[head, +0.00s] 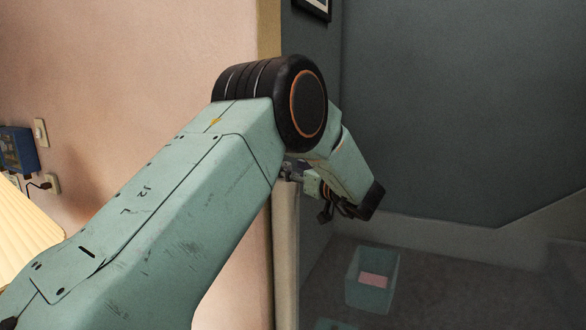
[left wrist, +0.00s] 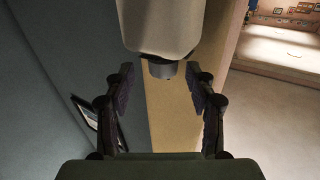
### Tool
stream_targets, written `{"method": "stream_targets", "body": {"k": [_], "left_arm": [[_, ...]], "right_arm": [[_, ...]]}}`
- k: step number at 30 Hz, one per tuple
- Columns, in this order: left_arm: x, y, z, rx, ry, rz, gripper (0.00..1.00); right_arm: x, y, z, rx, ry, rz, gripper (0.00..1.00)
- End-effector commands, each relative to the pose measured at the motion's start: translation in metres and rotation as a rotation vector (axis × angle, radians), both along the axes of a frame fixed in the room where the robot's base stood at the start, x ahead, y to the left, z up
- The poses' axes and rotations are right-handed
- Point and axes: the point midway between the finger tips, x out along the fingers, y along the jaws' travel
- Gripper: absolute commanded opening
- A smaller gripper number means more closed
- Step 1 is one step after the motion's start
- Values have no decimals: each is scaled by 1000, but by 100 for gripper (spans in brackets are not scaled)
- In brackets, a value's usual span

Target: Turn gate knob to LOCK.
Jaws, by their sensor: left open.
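The gate knob is a small grey cylinder (left wrist: 162,68) on the end of a pale, rounded gate post (left wrist: 160,25) in the left wrist view. My left gripper (left wrist: 160,82) is open, with one dark finger to each side of the knob in the picture and gaps on both sides. I cannot tell how deep the knob lies between the fingers. In the head view the pale post (head: 286,250) stands upright by the wall edge, its grey top (head: 289,172) partly hidden by my arm. My left gripper (head: 326,208) shows just right of it. Any LOCK marking is not visible.
A teal bin (head: 371,292) with something pink inside stands on the dark floor beyond the post. The beige wall (head: 130,60) ends close behind my arm. A blue box (head: 18,150) and outlets are at far left. A framed picture (left wrist: 85,112) hangs on the grey wall.

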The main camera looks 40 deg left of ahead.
Motion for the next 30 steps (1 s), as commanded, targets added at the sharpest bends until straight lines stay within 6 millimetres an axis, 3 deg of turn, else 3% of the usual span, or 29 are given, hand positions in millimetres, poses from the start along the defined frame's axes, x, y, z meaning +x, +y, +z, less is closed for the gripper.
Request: {"method": "stream_targets", "body": {"k": [12, 30], "left_arm": [[3, 7, 0, 0, 1, -2, 56], [3, 7, 0, 1, 0, -1, 5]], "right_arm": [[0, 0, 1, 0, 1, 0, 0], [0, 0, 1, 0, 0, 1, 0]]}}
